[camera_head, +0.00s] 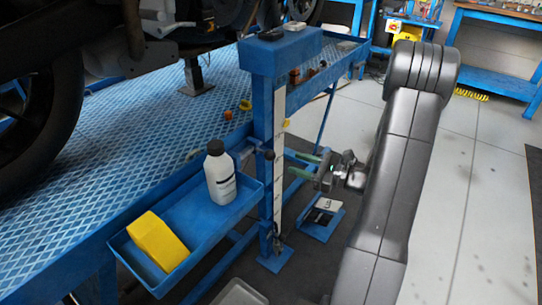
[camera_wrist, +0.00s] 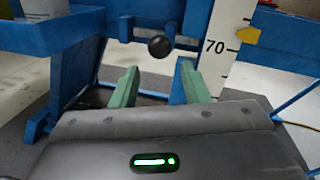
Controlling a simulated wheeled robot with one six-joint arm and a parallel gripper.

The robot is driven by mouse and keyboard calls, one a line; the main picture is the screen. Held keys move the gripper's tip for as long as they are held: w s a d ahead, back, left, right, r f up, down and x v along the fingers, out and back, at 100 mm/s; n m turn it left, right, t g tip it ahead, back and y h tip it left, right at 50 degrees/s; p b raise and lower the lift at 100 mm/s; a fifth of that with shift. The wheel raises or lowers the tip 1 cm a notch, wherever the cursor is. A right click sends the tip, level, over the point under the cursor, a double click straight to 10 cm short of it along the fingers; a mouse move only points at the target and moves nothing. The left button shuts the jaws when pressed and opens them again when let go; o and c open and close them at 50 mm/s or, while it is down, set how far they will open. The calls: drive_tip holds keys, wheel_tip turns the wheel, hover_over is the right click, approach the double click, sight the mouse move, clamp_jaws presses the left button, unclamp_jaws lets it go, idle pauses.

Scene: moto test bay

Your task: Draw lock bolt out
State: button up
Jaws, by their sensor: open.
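The lock bolt shows as a round black knob (camera_head: 269,155) on the blue post with the white scale. In the wrist view the knob (camera_wrist: 160,46) sits just above the gap between my fingertips, in front of a blue crossbar. My gripper (camera_head: 291,163) has two green fingers. They are apart and empty, to the right of the knob and pointing toward it. In the wrist view the fingers (camera_wrist: 159,67) do not overlap the knob. The bolt's shaft behind the knob is hidden.
The white scale (camera_wrist: 222,45) reads 70 beside a yellow pointer (camera_wrist: 248,35). A blue tray (camera_head: 205,240) holds a white bottle (camera_head: 219,175) and a yellow block (camera_head: 158,241), left of the post. A blue lift platform (camera_head: 140,120) is behind. Open floor lies at right.

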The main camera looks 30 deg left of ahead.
sight(270, 155)
drive_tip(key=a, duration=0.6)
drive_tip(key=s+a+b, duration=0.1)
drive_tip(key=a, duration=0.3)
